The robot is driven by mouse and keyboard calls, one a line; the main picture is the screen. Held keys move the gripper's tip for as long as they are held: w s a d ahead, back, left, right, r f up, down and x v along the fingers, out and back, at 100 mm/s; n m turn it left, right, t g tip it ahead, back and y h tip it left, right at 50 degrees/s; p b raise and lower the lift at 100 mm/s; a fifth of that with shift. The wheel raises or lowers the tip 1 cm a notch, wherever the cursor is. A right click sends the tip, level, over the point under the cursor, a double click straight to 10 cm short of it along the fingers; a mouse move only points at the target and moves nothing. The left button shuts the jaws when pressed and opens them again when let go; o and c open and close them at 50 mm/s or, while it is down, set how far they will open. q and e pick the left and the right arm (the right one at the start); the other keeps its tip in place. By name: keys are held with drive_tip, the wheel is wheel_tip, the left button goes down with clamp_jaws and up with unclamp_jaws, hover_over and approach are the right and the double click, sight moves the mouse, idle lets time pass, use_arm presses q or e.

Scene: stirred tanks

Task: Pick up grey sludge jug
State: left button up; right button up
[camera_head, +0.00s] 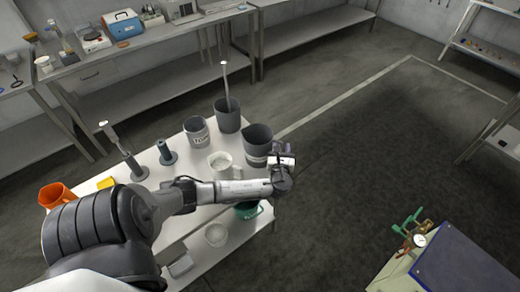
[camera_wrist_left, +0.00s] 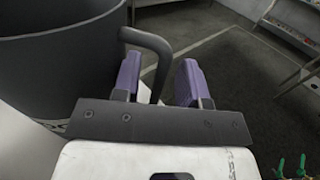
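The grey sludge jug (camera_head: 257,141), a dark grey vessel, stands upright at the right end of the white table (camera_head: 150,172). In the left wrist view the jug (camera_wrist_left: 60,60) fills the upper left, and its curved handle (camera_wrist_left: 155,45) reaches toward my fingers. My left gripper (camera_head: 282,158) is at the handle side of the jug. In the wrist view its purple fingers (camera_wrist_left: 160,80) are spread, with the handle between them, closer to the left finger. Whether they touch it is unclear. My right gripper is not in view.
A white jug (camera_head: 221,163), a labelled grey beaker (camera_head: 196,131) and a grey vessel with a stirring rod (camera_head: 227,115) stand near the sludge jug. An orange container (camera_head: 54,194) is at the table's left.

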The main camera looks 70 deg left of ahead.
use_arm(q)
clamp_jaws()
idle(0.3)
idle(0.4)
